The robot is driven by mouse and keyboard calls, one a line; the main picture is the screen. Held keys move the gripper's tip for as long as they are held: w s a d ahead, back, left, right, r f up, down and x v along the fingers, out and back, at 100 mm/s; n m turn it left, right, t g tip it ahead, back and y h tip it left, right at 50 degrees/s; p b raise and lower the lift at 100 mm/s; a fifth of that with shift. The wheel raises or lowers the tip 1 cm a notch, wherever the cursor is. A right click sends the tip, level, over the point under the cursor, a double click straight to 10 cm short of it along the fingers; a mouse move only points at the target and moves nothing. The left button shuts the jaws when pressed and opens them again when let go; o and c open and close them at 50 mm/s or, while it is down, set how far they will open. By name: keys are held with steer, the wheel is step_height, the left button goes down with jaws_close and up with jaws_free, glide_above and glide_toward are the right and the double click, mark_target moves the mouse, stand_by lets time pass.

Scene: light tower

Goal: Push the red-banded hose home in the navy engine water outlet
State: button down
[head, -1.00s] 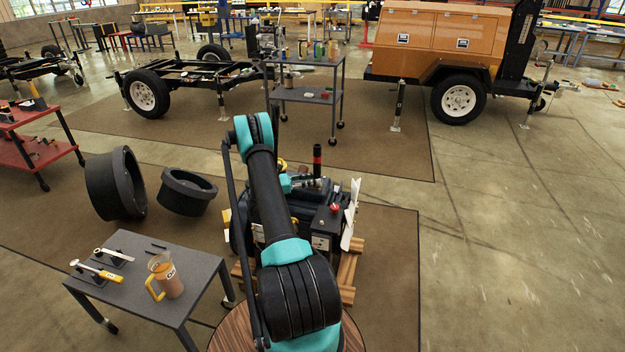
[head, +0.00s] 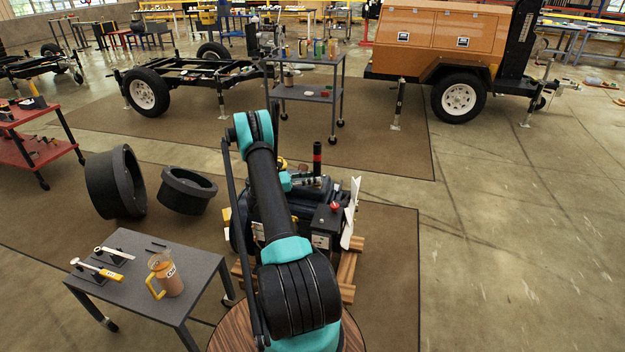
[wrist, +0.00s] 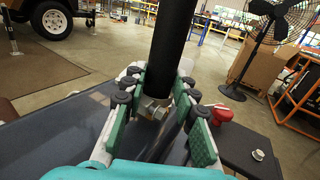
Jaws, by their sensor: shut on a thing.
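The red-banded hose (head: 317,158) stands upright over the navy engine (head: 310,192) in the head view, black with a red band near its top. In the wrist view the black hose (wrist: 170,42) rises between the green-padded fingers of my gripper (wrist: 160,95), which is shut on it. The red band does not show there. A metal clamp or fitting (wrist: 152,108) sits at the hose's lower end. The water outlet itself is hidden behind the fingers and hose, so I cannot tell how far the hose is seated. The engine's dark top (wrist: 60,130) lies below.
A red cap (wrist: 222,113) and a dark box (wrist: 240,148) are close on the right of the fingers. A white fan (head: 351,213) is at the engine's right end. A grey table (head: 205,265) with a pitcher (head: 165,274) stands left of my arm. The floor at right is clear.

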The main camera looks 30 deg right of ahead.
steer(key=shift+r, duration=1.2)
steer(key=shift+f, duration=1.55)
stand_by(0.9)
steer(key=shift+r, duration=0.2)
steer(key=shift+r, duration=1.35)
steer(key=shift+f, duration=1.55)
stand_by(1.2)
